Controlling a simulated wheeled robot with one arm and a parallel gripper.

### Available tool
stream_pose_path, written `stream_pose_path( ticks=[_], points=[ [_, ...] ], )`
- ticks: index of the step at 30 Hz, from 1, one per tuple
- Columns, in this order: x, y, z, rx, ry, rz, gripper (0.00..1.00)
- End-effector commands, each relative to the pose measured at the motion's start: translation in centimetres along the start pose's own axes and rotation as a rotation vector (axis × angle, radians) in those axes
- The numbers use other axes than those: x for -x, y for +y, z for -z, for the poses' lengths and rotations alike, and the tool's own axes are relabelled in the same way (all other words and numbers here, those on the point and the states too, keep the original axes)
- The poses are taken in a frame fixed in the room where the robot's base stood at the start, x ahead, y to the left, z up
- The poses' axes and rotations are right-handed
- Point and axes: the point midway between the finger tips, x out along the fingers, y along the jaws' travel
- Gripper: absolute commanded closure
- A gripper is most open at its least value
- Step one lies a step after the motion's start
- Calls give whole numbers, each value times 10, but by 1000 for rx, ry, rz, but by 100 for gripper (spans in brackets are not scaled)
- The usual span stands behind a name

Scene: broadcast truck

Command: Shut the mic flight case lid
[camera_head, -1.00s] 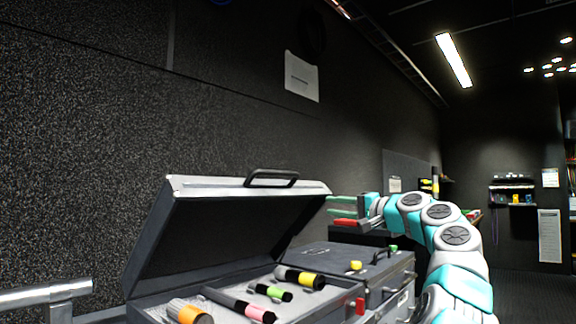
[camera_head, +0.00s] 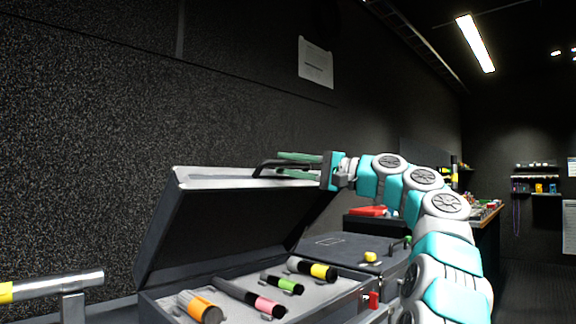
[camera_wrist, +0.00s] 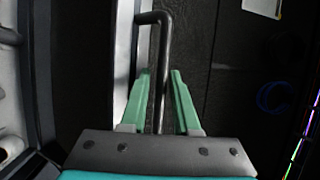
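The mic flight case (camera_head: 345,306) stands open in the head view, its dark lid (camera_head: 225,225) with a silver rim raised and leaning back. Several microphones with coloured bands lie in its grey foam. A black handle (camera_head: 262,167) is on the lid's upper edge; it also shows in the wrist view (camera_wrist: 165,55). My gripper (camera_head: 279,163) is at the handle, its green fingers apart. In the wrist view the handle's bar runs between my open fingers (camera_wrist: 162,76), with a clear gap on the right finger's side. Contact with the left finger is unclear.
A closed dark case (camera_head: 340,246) with a yellow item (camera_head: 370,257) on it stands right of the open case. A red item (camera_head: 368,211) lies behind it. A metal rail (camera_head: 60,286) is at the lower left. The dark wall is close behind the lid.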

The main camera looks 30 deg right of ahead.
Motion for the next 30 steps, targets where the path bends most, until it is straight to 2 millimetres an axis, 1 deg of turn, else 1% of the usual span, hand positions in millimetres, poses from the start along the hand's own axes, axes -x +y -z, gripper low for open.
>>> stream_pose_path(
  ticks=[3,8,16,30],
  points=[
    [-4,0,0,0,1,0,70],
    [-3,0,0,0,2,1,70],
    [-3,0,1,0,2,1,100],
    [-3,0,1,0,3,1,100]
  ],
)
